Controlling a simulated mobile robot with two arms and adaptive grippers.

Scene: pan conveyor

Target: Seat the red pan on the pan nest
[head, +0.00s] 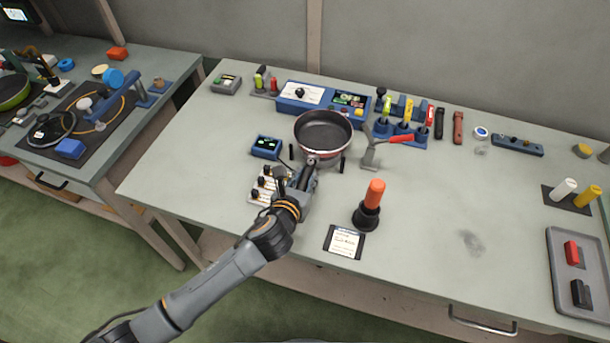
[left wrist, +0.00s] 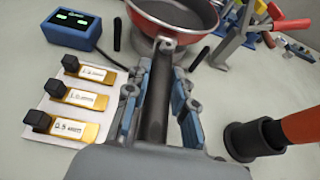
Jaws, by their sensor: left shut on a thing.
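The red pan (head: 323,131) has a dark inside and is upright at the middle of the bench, its handle toward me. It also shows at the top of the left wrist view (left wrist: 172,14). My left gripper (head: 307,172) is shut on the pan's dark handle (left wrist: 157,100), its fingers on both sides of it. A grey round base (left wrist: 144,46), apparently the pan nest, shows under the pan between two black posts (left wrist: 200,58). The pan hides most of it; I cannot tell whether the two touch. My right gripper is not in view.
A blue display box (head: 267,146) and a switch board (head: 267,188) stand left of the handle. A grey clamp with a red lever (head: 390,141) is close on the right. An orange-handled tool in a black cup (head: 370,205) stands nearer me. A blue control panel (head: 322,98) is behind.

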